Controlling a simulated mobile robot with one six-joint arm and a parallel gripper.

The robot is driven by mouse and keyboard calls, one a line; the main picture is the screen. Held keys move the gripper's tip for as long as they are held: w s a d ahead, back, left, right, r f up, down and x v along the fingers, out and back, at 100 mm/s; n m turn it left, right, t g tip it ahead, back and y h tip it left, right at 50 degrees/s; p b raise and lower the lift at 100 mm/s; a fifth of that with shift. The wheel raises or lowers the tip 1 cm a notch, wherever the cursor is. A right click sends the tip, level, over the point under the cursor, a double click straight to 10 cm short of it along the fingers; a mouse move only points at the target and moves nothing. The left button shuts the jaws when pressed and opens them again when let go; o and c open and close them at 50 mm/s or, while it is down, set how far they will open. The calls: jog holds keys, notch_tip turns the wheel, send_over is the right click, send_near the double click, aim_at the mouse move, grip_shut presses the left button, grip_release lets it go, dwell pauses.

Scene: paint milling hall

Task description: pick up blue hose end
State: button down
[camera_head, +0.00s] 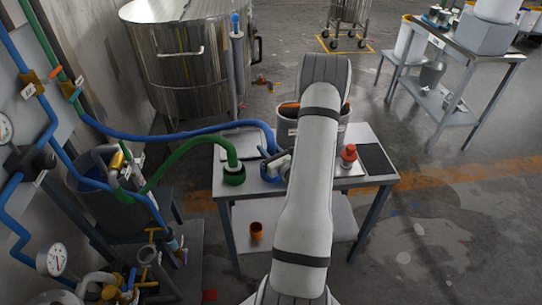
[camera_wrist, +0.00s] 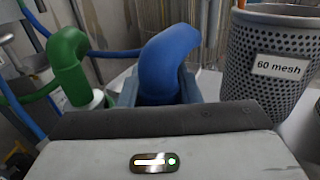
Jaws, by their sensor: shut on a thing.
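The blue hose end (camera_head: 268,136) bends down at the table's middle, beside my arm in the head view. In the wrist view the blue hose end (camera_wrist: 168,62) curves down between the jaws. My gripper (camera_head: 277,164) is shut on it, and the jaws (camera_wrist: 158,97) show on both sides of the hose. A blue ring (camera_head: 268,181) shows on the table by the gripper. The lower tip of the hose is hidden, so I cannot tell whether it is still in the ring.
The green hose end (camera_head: 230,152) stands left in a green ring. A perforated "60 mesh" basket (camera_wrist: 268,62) stands close at right. A red-topped item (camera_head: 348,153) and a black mat (camera_head: 376,158) lie right on the table (camera_head: 330,183). A steel tank (camera_head: 180,65) is behind.

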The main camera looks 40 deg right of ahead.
jog(key=shift+r, duration=0.15)
notch_tip(320, 180, up, 10)
jog(key=shift+f, duration=0.1)
notch_tip(320, 180, up, 6)
jog(key=p, duration=0.3)
jog(key=shift+r, duration=0.25)
dwell(0.8)
